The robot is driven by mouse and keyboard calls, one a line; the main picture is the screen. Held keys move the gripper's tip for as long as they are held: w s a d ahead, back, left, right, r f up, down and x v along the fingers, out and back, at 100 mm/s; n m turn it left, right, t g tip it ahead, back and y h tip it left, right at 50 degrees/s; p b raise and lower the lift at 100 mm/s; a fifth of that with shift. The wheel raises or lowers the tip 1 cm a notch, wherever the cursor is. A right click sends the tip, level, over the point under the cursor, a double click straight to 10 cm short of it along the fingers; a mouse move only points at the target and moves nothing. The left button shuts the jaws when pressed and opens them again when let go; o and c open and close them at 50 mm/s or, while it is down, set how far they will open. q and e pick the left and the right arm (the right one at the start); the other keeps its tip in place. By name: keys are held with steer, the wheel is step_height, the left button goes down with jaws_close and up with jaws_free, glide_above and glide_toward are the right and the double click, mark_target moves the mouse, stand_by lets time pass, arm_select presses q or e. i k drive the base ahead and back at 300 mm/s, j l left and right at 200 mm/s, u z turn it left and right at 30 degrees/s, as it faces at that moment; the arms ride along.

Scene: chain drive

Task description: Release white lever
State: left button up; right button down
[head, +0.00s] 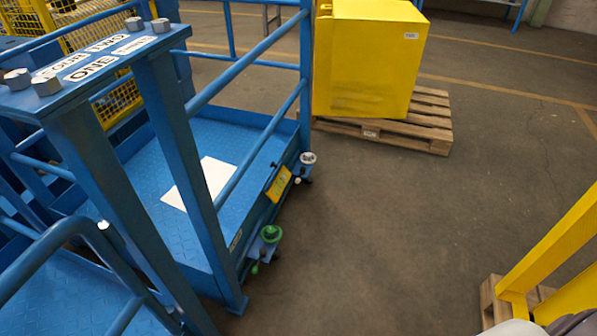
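A blue platform (225,150) with railings stands at the left. On its right edge, a white round knob (308,157) sits on a small blue bracket. A small white lever (297,180) hangs just below and left of that knob; it is small and its exact position is hard to tell. Nearer to me on the same edge is a green knob (271,233) with a green lever (254,268) below it. Neither of my grippers shows in the head view.
A yellow box (368,60) sits on a wooden pallet (430,120) behind the platform. A yellow frame (550,240) on another pallet (492,305) stands at lower right. A blue post frame (175,135) rises in the left foreground. The middle floor is clear.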

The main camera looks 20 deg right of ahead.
mark_target(302, 170)
steer(key=i+l+z, duration=0.25)
steer(key=i+l, duration=0.85)
steer(key=l, duration=0.2)
steer(key=i+l+z, duration=0.25)
steer(key=i+l, duration=0.8)
steer(key=i, duration=0.15)
